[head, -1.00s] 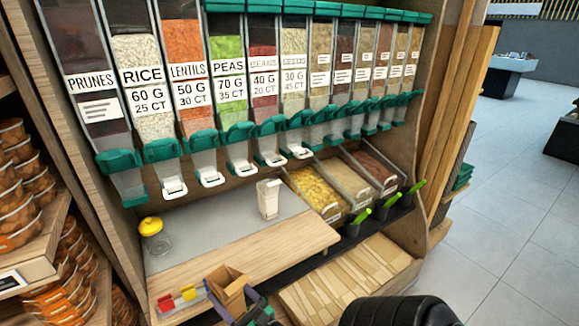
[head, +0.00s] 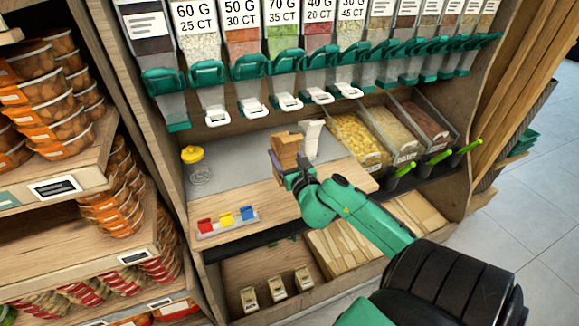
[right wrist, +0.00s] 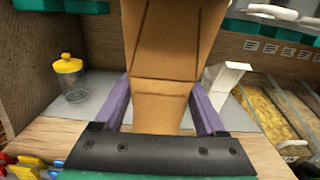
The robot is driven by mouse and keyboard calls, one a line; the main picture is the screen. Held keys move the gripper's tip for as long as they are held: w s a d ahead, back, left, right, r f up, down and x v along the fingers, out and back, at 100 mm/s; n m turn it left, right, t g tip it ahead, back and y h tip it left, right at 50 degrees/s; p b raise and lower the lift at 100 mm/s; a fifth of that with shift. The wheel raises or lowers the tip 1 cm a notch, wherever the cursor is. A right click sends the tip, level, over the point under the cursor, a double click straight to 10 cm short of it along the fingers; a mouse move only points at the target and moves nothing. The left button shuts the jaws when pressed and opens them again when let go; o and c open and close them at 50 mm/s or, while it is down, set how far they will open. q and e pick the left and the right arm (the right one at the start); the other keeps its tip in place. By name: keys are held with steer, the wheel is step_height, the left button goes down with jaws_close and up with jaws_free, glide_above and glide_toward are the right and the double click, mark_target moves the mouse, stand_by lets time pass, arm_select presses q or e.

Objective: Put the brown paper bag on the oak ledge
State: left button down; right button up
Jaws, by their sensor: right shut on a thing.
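The brown paper bag (head: 285,148) is upright and held by my right gripper (head: 291,173), over the back part of the oak ledge (head: 250,200). In the right wrist view the bag (right wrist: 165,60) fills the middle, between the two purple fingers of my right gripper (right wrist: 163,104), which is shut on it. I cannot tell whether the bag's bottom touches the surface, as my gripper and arm hide part of it. My left gripper is not in view.
A white carton (head: 312,138) stands just right of the bag. A yellow-lidded jar (head: 193,155) stands at the left on the grey strip. Red, yellow and blue clips (head: 226,219) sit at the ledge's front left. Dispensers (head: 290,95) hang above; bins (head: 358,140) stand right.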

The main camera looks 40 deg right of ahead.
step_height(320, 180, down, 9)
steer(key=b, duration=0.3)
steer(key=shift+f, duration=0.1)
steer(key=o, duration=1.4)
steer(key=shift+o, duration=0.2)
